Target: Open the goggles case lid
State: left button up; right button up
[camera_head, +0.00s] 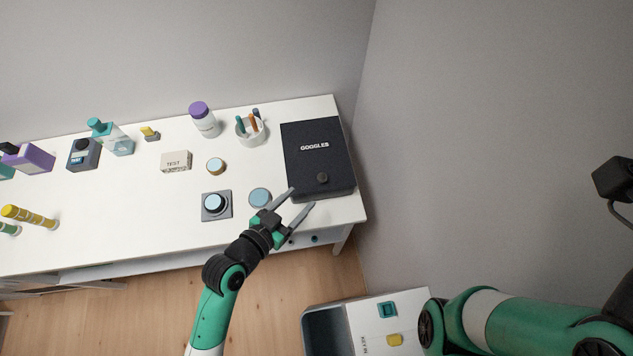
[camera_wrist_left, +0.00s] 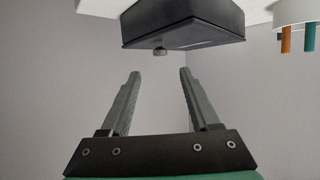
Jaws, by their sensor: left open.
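The goggles case (camera_head: 312,162) is a dark box with "GOGGLES" printed on its lid, lying shut at the right end of the white table. A round dark knob (camera_head: 322,178) sits on the lid near its front edge. My left gripper (camera_head: 303,198) is open and empty by the front edge of the case, apart from the knob. In the left wrist view the case (camera_wrist_left: 185,25) is at the top, with the knob (camera_wrist_left: 160,51) beyond the two spread fingers (camera_wrist_left: 158,75). My right gripper is not in view; part of my right arm shows at the lower right.
On the white table (camera_head: 130,215), a pen cup (camera_head: 251,131), a purple-capped bottle (camera_head: 204,120), a round blue-topped item (camera_head: 260,197) and a grey button box (camera_head: 216,204) stand left of the case. A wall is close on its right. A grey bin (camera_head: 325,330) is below.

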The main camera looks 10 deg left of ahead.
aim_at(320, 179)
pick_arm(q)
jog(key=b+x, duration=0.2)
jog(key=x, duration=0.7)
jog(key=shift+r, duration=0.1)
grip_shut()
dwell(1.0)
